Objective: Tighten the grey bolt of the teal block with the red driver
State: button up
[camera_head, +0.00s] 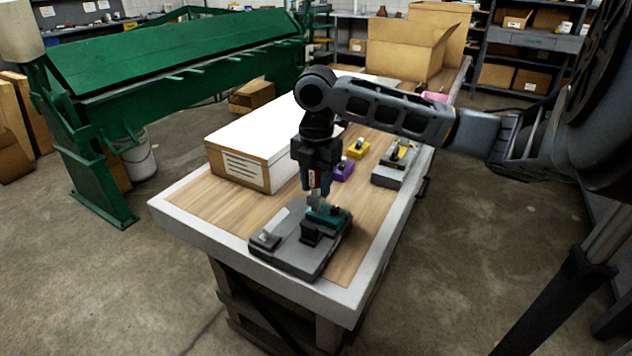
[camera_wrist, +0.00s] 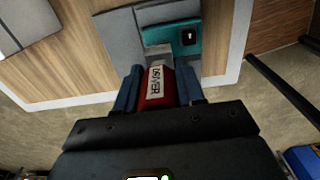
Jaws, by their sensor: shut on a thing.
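My gripper (camera_head: 314,184) points down over the near end of the workbench. The teal block (camera_head: 328,217) sits on a grey base plate (camera_head: 270,252), just below the driver. In the wrist view the teal block (camera_wrist: 187,48) shows a dark square with a small light spot. A grey piece lies at the driver's far end; I cannot tell if this is the bolt or if the driver touches it.
A white-topped cardboard box (camera_head: 240,165) stands left of my gripper. Behind are a purple block (camera_head: 343,171), a yellow block (camera_head: 356,150) and another grey plate (camera_head: 388,177). Open cartons (camera_head: 400,50) stand at the bench's far end. Bare wood lies right of the base plate.

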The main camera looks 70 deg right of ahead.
jog(key=shift+f+b, duration=0.7)
jog(key=shift+f, duration=0.25)
dwell(0.6)
dwell(0.5)
